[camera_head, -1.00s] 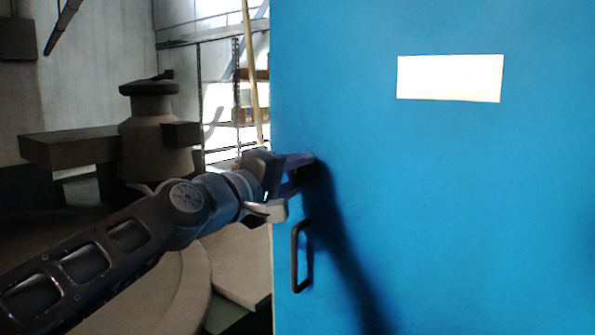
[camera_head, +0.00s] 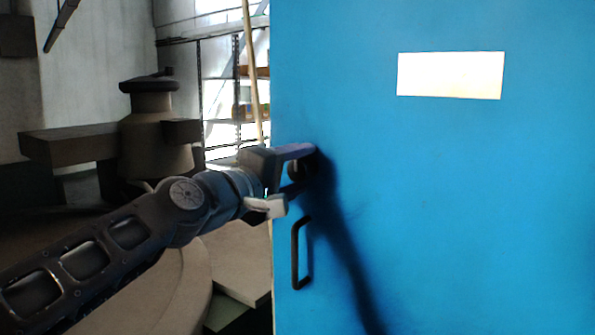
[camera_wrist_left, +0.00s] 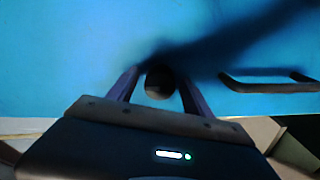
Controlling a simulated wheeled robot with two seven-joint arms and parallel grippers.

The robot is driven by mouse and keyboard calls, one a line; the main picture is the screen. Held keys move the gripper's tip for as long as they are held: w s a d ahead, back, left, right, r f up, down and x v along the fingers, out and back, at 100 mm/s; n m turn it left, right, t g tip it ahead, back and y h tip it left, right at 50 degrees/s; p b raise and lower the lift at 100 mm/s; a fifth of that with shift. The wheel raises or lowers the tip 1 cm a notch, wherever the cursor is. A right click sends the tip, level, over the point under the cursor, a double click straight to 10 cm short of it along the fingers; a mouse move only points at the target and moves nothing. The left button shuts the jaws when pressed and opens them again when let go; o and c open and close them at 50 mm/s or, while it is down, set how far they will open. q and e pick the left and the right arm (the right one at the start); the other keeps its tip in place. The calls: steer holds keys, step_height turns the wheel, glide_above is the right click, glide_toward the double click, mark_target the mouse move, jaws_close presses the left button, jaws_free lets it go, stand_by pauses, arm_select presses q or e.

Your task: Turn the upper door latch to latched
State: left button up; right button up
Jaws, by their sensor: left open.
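The upper door latch (camera_wrist_left: 159,82) is a small dark round knob on the blue door (camera_head: 450,200). In the left wrist view it sits between the two fingers of my left gripper (camera_wrist_left: 158,88), which are apart on either side of it. I cannot tell whether either finger touches it. In the head view my left gripper (camera_head: 303,168) reaches the door near its left edge, above the handle, and mostly hides the latch. The latch's turned position cannot be made out. My right gripper is in neither view.
A black bar handle (camera_head: 296,253) stands out from the door just below my left gripper; it also shows at the right of the wrist view (camera_wrist_left: 268,86). A white label (camera_head: 450,75) is higher on the door. A dark machine (camera_head: 155,130) and shelves stand behind at left.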

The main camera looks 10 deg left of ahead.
arm_select(q)
steer(key=b+v, duration=0.2)
steer(key=v, duration=0.6)
stand_by(0.4)
